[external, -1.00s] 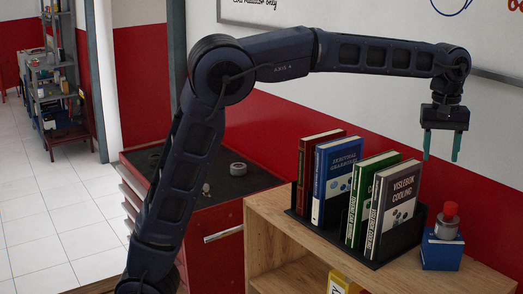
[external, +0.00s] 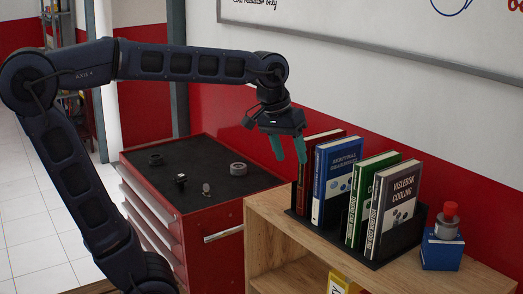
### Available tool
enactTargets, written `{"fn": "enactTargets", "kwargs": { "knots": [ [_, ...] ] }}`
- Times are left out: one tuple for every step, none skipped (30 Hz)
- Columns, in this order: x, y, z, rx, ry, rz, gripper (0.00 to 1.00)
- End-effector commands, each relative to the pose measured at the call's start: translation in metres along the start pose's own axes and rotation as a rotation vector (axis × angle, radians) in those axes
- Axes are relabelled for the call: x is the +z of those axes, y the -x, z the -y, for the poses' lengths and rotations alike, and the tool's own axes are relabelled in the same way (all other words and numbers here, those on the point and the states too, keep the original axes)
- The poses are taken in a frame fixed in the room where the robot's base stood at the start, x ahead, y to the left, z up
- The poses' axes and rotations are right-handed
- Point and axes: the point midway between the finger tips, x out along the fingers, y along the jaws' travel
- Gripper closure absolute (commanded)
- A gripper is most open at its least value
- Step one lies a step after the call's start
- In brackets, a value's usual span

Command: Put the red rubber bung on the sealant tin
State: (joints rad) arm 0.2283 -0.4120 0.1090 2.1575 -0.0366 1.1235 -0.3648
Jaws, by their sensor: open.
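The red rubber bung (external: 450,209) sits upright on top of the grey sealant tin (external: 446,228). The tin rests on a blue box or book (external: 441,252) at the right end of the wooden shelf unit. My gripper (external: 289,156) is open and empty, with its teal fingers pointing down. It hangs near the left end of the row of books, well to the left of the bung and tin and apart from them.
Several upright books (external: 337,180) stand in a black holder on the wooden shelf unit (external: 283,212), between my gripper and the tin. A red tool cabinet (external: 219,262) at left carries a grey tape-like ring (external: 238,169) and small dark parts. A whiteboard wall is behind.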

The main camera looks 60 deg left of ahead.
Motion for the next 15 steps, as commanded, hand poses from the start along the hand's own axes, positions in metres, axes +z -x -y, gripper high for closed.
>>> {"fn": "enactTargets", "kwargs": {
  "knots": [
    [0.016, -0.002, 0.012, -0.002, -0.021, -0.017, 0.47],
    [0.024, -0.004, 0.018, -0.004, -0.037, -0.027, 0.47],
    [0.035, -0.007, 0.027, -0.008, -0.059, -0.04, 0.47],
    [0.044, -0.009, 0.033, -0.012, -0.076, -0.049, 0.47],
    [0.053, -0.012, 0.038, -0.016, -0.094, -0.059, 0.47],
    [0.064, -0.016, 0.046, -0.022, -0.116, -0.073, 0.47],
    [0.072, -0.019, 0.051, -0.028, -0.131, -0.082, 0.47],
    [0.08, -0.022, 0.056, -0.033, -0.148, -0.091, 0.47],
    [0.091, -0.027, 0.062, -0.04, -0.169, -0.103, 0.47],
    [0.098, -0.031, 0.067, -0.046, -0.183, -0.11, 0.47],
    [0.104, -0.034, 0.07, -0.052, -0.197, -0.118, 0.47],
    [0.113, -0.038, 0.075, -0.059, -0.213, -0.127, 0.47],
    [0.118, -0.041, 0.078, -0.064, -0.224, -0.132, 0.47],
    [0.123, -0.044, 0.081, -0.069, -0.235, -0.137, 0.47],
    [0.128, -0.047, 0.084, -0.075, -0.246, -0.143, 0.47]
  ]
}}
